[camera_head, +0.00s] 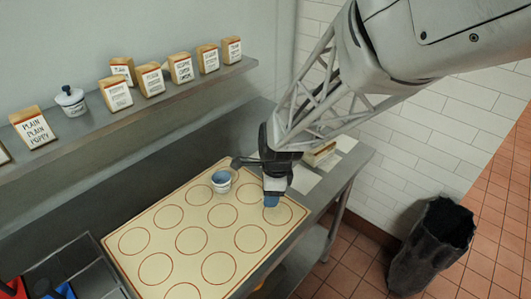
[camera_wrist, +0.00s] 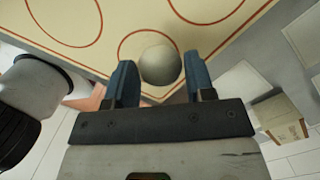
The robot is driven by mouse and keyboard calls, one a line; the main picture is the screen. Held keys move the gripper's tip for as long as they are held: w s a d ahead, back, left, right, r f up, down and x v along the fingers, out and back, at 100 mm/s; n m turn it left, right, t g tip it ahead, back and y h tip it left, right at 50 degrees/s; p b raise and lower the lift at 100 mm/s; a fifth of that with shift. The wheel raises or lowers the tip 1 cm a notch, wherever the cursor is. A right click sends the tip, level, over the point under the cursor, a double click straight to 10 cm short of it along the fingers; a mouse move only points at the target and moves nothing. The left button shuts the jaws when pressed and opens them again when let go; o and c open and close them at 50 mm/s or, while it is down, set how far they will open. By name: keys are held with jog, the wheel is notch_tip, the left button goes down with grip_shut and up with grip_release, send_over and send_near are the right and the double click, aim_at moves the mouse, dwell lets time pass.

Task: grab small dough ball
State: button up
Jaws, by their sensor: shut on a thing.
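The small dough ball (camera_wrist: 159,65) is a round, greyish-cream ball between my gripper's two blue fingers in the wrist view. My gripper (camera_head: 271,201) is shut on it, low over a red-outlined circle near the right end of the cream board (camera_head: 168,238). The gripper also shows in the wrist view (camera_wrist: 160,72). In the head view the fingers hide the ball. Any gap between the ball and the board is too small to tell.
A small blue-and-white cup (camera_head: 221,181) stands on the board left of my gripper. A tan box (camera_head: 320,153) and white cards (camera_head: 345,143) lie behind it. A shelf (camera_head: 145,108) with labelled boxes runs above. A dark bin (camera_head: 436,243) stands on the floor at right.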

jog(key=s+d+r, duration=0.1)
jog(key=s+d, duration=0.3)
jog(key=s, duration=1.1)
jog(key=shift+s+d+r, duration=0.15)
jog(key=shift+s+r, duration=0.05)
jog(key=shift+w, duration=0.1)
